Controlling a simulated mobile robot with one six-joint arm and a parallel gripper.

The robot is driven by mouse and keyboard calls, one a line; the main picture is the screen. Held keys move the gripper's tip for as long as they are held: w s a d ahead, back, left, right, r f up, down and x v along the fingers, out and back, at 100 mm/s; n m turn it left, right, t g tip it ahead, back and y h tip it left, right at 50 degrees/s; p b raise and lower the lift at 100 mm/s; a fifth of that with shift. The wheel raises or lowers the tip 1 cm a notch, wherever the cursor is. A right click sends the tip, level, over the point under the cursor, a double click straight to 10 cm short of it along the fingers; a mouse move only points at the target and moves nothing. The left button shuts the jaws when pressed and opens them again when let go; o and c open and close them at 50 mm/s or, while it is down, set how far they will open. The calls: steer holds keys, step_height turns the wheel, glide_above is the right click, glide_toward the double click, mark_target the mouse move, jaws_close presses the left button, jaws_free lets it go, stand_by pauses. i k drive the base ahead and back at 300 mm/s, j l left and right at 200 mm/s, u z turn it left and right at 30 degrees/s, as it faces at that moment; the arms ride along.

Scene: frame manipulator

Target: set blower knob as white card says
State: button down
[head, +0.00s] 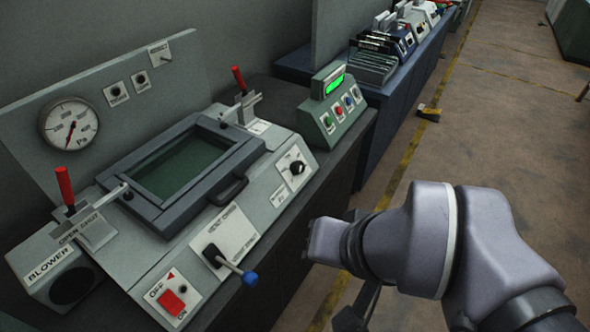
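A black rotary knob (297,168) sits on a white dial plate on the sloped front of a grey-green bench unit; its markings are too small to read. I cannot tell whether this is the blower knob. A BLOWER label (47,264) stands at the far left above a dark round opening (72,286). A small white label (278,195) lies below the dial plate; its text is unreadable, and I cannot tell which label is the white card. My gripper (325,241) is at the end of my arm, right of the bench front and apart from the knob. Its fingers are not clear.
A lever with a blue ball (250,279) juts from the bench front, between my gripper and a red OFF/ON switch (172,301). Red-handled clamps (65,186) (239,80) flank the framed window (182,165). A button box (337,110) stands behind. Floor at right is open.

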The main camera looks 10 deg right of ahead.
mark_target(296, 167)
steer(key=i+j+u, duration=0.1)
steer(key=i+u, duration=0.15)
steer(key=u, duration=0.15)
steer(key=i+u, duration=0.4)
steer(key=k, duration=0.1)
